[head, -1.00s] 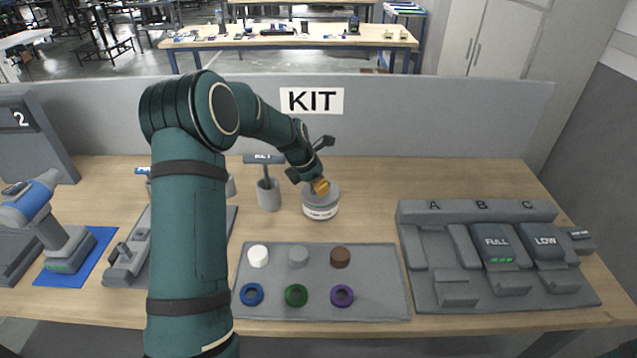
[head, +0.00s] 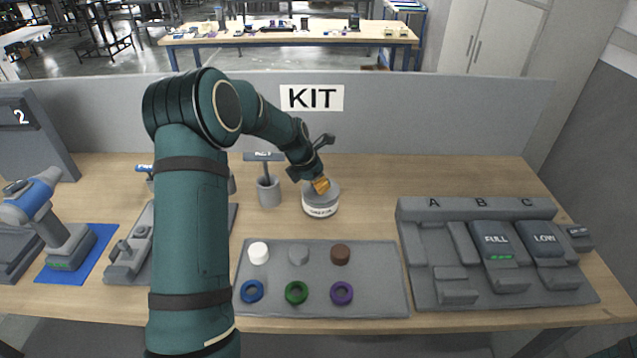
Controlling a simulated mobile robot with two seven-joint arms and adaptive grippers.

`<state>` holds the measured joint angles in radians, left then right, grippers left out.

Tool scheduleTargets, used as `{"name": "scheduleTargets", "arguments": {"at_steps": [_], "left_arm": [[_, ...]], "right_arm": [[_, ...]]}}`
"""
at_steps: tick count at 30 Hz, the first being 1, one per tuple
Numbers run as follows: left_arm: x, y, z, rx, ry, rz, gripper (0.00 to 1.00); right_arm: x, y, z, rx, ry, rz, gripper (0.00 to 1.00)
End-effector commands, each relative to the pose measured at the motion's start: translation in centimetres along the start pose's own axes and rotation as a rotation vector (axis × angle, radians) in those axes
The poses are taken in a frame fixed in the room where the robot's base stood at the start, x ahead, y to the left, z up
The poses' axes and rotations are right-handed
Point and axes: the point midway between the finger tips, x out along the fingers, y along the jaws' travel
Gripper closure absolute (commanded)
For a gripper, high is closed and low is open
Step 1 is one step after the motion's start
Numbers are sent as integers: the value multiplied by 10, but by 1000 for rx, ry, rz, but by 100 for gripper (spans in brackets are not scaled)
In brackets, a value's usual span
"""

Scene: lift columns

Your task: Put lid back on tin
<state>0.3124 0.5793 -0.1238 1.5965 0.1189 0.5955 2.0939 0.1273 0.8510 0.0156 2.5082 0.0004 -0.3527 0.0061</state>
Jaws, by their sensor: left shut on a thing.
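The tin (head: 321,207) is a short round grey can with a white label band, standing on the table below the KIT sign. My left gripper (head: 320,182) points down at the tin's top from the upper left. It is shut on an orange-brown piece (head: 322,186), which seems to be the lid's handle. The lid itself is hard to tell apart from the tin's grey top, so I cannot tell whether it is seated.
A grey tray (head: 380,300) with several caps and rings lies in front of the tin. A grey cup (head: 268,192) stands just left of it. A battery rack (head: 430,290) is at right, a blue drill (head: 35,200) at far left. Table right of the tin is clear.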

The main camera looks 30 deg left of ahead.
Motion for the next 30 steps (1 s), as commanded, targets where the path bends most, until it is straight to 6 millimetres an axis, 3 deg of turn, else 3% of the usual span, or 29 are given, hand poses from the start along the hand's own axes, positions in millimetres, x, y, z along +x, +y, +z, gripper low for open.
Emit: {"name": "scheduleTargets", "arguments": {"at_steps": [30], "left_arm": [[0, 0, 0, 0, 1, -1, 100]], "right_arm": [[-7, -3, -1, 0, 0, 0, 25]]}}
